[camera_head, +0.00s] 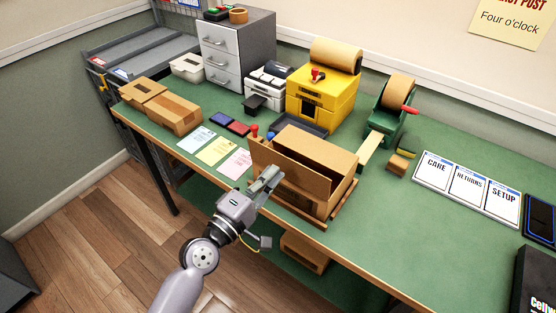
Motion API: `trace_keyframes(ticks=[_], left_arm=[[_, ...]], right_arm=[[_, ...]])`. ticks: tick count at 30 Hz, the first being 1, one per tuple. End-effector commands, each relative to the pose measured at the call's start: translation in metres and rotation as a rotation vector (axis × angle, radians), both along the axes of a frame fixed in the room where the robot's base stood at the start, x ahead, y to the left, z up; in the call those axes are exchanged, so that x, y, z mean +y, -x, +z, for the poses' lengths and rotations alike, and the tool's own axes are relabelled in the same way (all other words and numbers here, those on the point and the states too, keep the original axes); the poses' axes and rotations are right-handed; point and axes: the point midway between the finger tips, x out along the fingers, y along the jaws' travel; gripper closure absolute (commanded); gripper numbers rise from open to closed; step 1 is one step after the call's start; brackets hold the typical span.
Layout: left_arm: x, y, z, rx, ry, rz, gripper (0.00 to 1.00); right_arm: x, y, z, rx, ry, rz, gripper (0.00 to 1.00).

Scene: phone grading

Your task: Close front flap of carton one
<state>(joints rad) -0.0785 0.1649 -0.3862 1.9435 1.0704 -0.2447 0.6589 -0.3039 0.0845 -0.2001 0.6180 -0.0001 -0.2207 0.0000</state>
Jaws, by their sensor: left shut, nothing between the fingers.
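An open cardboard carton (338,197) stands near the front edge of the green table, with its dark inside partly showing. A tall panel on its near left side, seemingly the front flap (291,172), stands raised. Another panel stands up along the far side. My left gripper (272,176) is shut and empty, at the near side of this raised panel and overlapping its lower part in the picture. I cannot tell whether they touch. The gripper hides part of the carton's near side. My right gripper is not in view.
Closed brown cartons (174,114) lie at the table's left end. Paper sheets (216,151) lie left of the open carton. A yellow machine (322,98) and a green tape dispenser (384,123) stand behind it. Labelled cards (467,188) lie right; the table between is mostly clear.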

Motion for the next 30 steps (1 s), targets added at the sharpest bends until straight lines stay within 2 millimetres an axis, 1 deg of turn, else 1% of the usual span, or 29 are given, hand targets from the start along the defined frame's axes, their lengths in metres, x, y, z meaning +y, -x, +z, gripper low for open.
trace_keyframes(ticks=[1, 4, 10, 22, 30], left_arm=[[-0.005, -0.007, 0.003, 0.0, 0.0, 0.0, 1.0], [-0.012, -0.017, 0.003, 0.0, 0.001, 0.0, 1.0], [-0.018, -0.025, 0.003, 0.0, 0.0, 0.0, 1.0], [-0.018, -0.026, 0.002, 0.0, -0.001, 0.0, 1.0], [-0.012, -0.037, 0.005, -0.002, -0.002, 0.0, 1.0]], right_arm=[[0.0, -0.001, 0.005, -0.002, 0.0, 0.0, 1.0], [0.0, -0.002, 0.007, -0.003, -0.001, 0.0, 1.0], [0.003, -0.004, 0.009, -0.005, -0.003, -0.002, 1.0], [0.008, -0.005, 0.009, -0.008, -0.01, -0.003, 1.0], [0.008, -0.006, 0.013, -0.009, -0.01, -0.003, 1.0]])
